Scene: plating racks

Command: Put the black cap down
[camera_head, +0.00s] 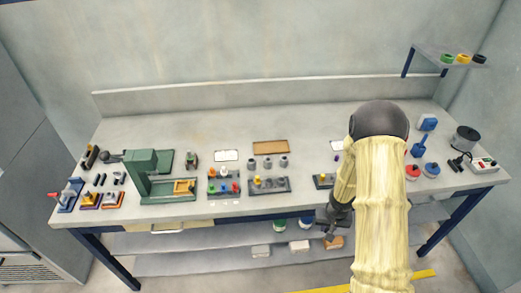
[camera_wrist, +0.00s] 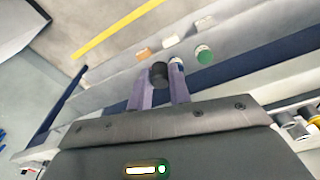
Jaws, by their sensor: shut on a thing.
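My gripper (camera_wrist: 160,92) is shut on the black cap (camera_wrist: 158,75) in the wrist view. The cap is a small dark cylinder between the two fingertips, its round end showing. In the head view my gripper (camera_head: 331,228) hangs in front of the workbench's front edge, below the level of the top. I cannot make out the cap apart from the dark gripper there. The grey workbench top (camera_head: 200,130) is above and behind the gripper.
A lower shelf (camera_head: 200,262) holds jars (camera_head: 279,224) and small boxes (camera_head: 261,250) behind the gripper. Racks (camera_head: 270,188) with small parts line the bench front. A green press (camera_head: 145,170) stands left, and red and blue items (camera_head: 431,169) sit right. The bench's back middle is clear.

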